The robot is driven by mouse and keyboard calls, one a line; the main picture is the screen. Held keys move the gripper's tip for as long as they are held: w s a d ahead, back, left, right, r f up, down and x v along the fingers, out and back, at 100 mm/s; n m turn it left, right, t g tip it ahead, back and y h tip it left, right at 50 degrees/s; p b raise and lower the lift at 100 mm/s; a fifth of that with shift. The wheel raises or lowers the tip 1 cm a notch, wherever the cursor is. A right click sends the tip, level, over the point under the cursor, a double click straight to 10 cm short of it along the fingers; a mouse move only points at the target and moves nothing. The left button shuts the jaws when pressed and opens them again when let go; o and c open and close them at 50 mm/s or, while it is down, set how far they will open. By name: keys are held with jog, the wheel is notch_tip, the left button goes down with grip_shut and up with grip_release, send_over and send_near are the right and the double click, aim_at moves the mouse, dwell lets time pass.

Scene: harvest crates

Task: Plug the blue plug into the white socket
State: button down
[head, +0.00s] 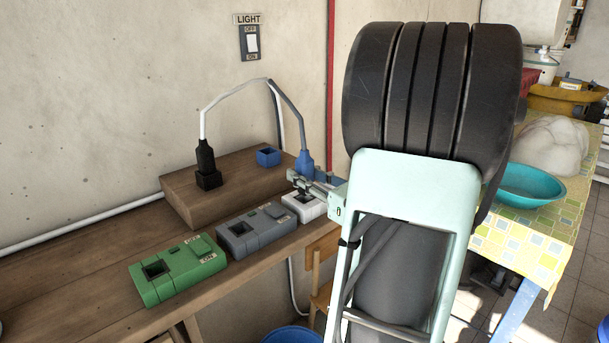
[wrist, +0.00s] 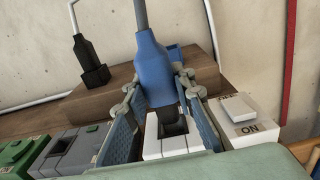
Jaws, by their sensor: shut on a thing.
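The blue plug (head: 305,161) has a grey cable rising from its top. My gripper (head: 308,182) is shut on the plug, which also shows between its fingers in the wrist view (wrist: 154,72). The plug is roughly upright, tilted a little in the wrist view. The white socket (head: 302,209) sits at the right end of the row of sockets. In the wrist view the white socket (wrist: 168,150) shows its dark square opening just below the plug's dark end. The end looks above the opening; I cannot tell whether it touches the edge.
A grey socket (head: 254,230) and a green socket (head: 177,268) stand to the left on the wooden bench (head: 95,250). Behind, a raised wooden block (head: 232,190) bears a black plug (head: 206,160) in a black holder and an empty blue holder (head: 268,157). The cable arches between the plugs.

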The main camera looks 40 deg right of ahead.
aim_at(309, 193)
jog(key=shift+f+b, duration=1.65)
jog(key=shift+f, duration=0.4)
jog(key=c, duration=1.5)
grip_release()
jog(key=shift+r, duration=0.1)
jog(key=shift+c, duration=0.2)
jog(key=shift+s, duration=0.1)
jog(key=s, duration=1.1)
jog(key=shift+s+d, duration=0.4)
jog(key=shift+d, duration=0.05)
jog(key=shift+w, duration=0.1)
